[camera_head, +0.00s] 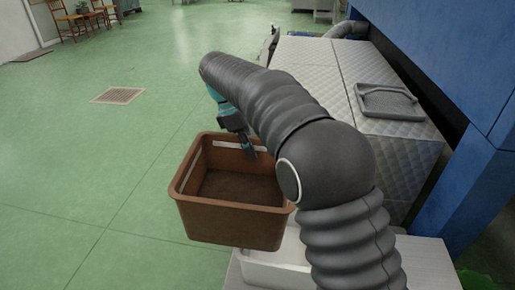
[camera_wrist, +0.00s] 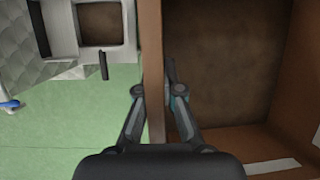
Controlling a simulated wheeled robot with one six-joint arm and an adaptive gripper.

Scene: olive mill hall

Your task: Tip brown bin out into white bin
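The brown bin (camera_head: 228,222) is an open box, roughly upright, in the middle of the head view. Its wall and inside fill the right of the wrist view (camera_wrist: 153,60). Its bottom looks mottled dark brown; I cannot tell whether that is contents or bare floor. My gripper (camera_wrist: 157,92) has one finger on each side of the bin's wall and is shut on it. In the head view my gripper (camera_head: 249,150) is at the bin's far right rim. The white bin (camera_head: 272,273) shows below and right of the brown bin, partly hidden by it and by my arm.
A pale table top (camera_head: 430,262) is at the lower right. A quilted grey block (camera_head: 318,66) stands behind, with a grey tray (camera_head: 388,101) on top. A blue structure (camera_head: 440,45) is at the right. Green floor (camera_head: 90,190) is open at left, with a drain grate (camera_head: 119,95).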

